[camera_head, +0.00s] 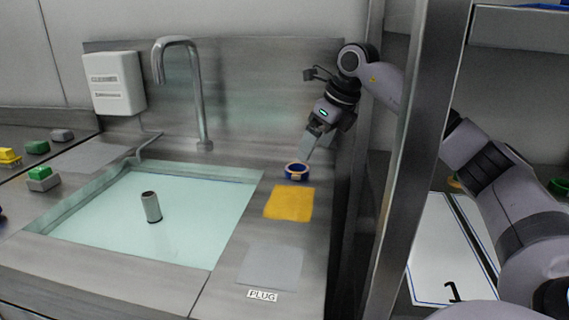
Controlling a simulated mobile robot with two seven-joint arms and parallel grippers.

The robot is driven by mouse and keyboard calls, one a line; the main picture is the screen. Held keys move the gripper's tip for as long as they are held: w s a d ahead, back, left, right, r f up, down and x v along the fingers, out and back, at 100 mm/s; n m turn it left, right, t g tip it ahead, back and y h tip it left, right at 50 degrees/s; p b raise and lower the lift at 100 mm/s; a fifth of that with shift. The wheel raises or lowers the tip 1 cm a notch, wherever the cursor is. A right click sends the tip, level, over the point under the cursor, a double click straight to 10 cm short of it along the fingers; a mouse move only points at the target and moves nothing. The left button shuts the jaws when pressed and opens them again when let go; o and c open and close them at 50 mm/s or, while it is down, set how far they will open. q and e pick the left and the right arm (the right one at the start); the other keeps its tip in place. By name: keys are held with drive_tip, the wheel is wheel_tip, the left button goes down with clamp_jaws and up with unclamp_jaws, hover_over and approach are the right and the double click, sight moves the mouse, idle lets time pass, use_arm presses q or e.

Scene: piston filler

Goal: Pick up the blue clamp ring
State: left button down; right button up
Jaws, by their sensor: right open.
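The blue clamp ring (297,171) lies on the steel counter to the right of the sink, just behind a yellow cloth. It shows a blue body with a tan or orange mark on its front. My right gripper (309,152) reaches in from the right, past the upright post, and points down. Its fingertips are just above and slightly right of the ring. The gripper is open and holds nothing that I can see. Whether a fingertip touches the ring is too small to tell. My left gripper is not in view.
A sink (190,215) holds a grey cylinder (151,207). A tall faucet (202,100) stands behind it. A yellow cloth (289,203) and a grey pad (271,264) lie in front of the ring. A steel post (413,150) stands close to my right arm.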

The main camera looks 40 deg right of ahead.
drive_tip(key=shift+w+f, duration=0.25)
drive_tip(key=shift+b+x, duration=0.3)
drive_tip(key=shift+x, duration=0.75)
drive_tip(key=x, duration=0.4)
drive_tip(key=shift+w+a+b, duration=0.4)
drive_tip(key=shift+r, duration=0.1)
drive_tip(key=c, duration=1.2)
